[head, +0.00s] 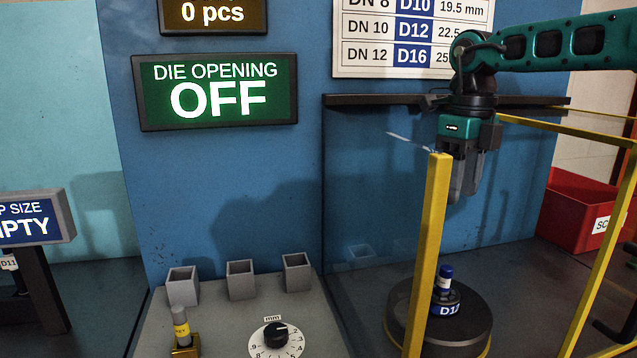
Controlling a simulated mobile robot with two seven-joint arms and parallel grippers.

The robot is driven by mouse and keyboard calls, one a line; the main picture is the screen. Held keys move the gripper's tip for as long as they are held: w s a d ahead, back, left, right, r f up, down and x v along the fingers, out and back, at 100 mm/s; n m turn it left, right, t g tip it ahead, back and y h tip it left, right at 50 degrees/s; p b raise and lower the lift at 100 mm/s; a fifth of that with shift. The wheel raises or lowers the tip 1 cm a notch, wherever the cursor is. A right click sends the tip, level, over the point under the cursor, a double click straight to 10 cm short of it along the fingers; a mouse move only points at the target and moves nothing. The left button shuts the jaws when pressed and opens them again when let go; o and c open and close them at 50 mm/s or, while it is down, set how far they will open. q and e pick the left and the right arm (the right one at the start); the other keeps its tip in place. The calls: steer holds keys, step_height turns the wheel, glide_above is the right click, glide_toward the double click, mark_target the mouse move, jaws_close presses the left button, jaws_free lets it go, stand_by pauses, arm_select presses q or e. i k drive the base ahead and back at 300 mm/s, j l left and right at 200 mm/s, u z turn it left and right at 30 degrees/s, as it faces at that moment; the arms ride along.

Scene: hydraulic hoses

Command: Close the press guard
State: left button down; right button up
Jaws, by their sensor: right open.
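The press guard (430,250) is a yellow frame, with an upright post in front and a top rail running back to the right. A faint see-through or glossy panel seems to fill the area left of the post. My right gripper (464,190) is open, pointing down, with its fingers just right of the post's top. I cannot tell whether they touch it. Below stands a dark round press base (470,335) with a blue-capped piece marked D12 (445,290), partly hidden by the post. My left gripper is not in view.
A green sign (218,92) reads "DIE OPENING OFF". A grey bench with several square cups (240,280) and a dial (276,340) is at lower left. A red bin (577,212) stands at the right. A dark ledge (400,101) crosses the blue wall.

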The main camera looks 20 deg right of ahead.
mark_target(613, 129)
steer(key=k, duration=1)
